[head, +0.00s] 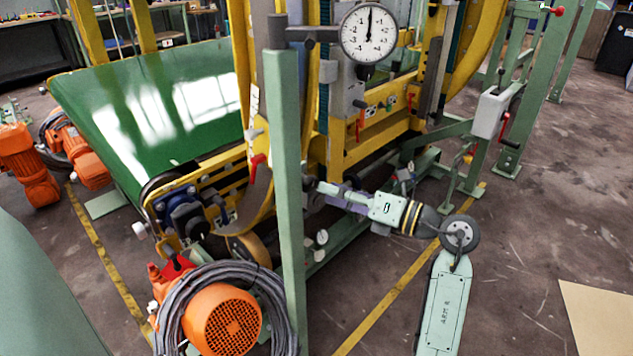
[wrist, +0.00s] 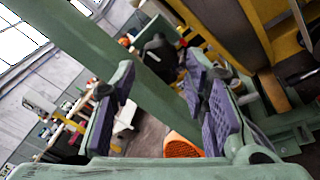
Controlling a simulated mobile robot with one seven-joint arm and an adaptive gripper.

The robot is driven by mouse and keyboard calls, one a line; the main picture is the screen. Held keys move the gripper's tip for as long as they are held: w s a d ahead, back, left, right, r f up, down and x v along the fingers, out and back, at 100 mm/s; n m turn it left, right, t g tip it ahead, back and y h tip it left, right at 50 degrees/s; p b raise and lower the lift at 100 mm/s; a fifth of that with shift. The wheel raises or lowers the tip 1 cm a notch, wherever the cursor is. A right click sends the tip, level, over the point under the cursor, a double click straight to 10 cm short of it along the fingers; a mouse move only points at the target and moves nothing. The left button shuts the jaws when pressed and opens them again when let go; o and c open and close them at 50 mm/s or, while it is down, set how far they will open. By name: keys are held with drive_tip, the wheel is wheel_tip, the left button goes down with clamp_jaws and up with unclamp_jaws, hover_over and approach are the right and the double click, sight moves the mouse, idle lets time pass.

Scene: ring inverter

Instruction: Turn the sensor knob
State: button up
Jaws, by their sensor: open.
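My gripper (head: 325,188) reaches left from my arm towards the green upright post (head: 287,200), low beside the yellow machine frame. In the wrist view my gripper (wrist: 158,85) is open, with purple pads apart and nothing held between them. The green post (wrist: 95,50) crosses diagonally beyond the fingertips. No label marks the sensor knob, and I cannot tell which part it is. A red handle (head: 258,160) sits just left of the post, and a pale round knob (head: 322,237) sits below my gripper. A round dial gauge (head: 369,33) is mounted at the top.
An orange motor with a grille (head: 222,320) and a coiled grey cable (head: 172,318) lie at the front left. A green sloping panel (head: 150,110) fills the left. A grey box (head: 490,113) with a red lever stands at right. Floor at the right is mostly clear.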

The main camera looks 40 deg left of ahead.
sight(313, 186)
drive_tip(key=shift+s+a+p, duration=0.2)
drive_tip(key=shift+a, duration=0.9)
drive_tip(key=shift+s+a+p, duration=0.15)
drive_tip(key=shift+s+a, duration=0.05)
drive_tip(key=shift+a, duration=0.85)
drive_tip(key=shift+c, duration=0.2)
drive_tip(key=c, duration=0.8)
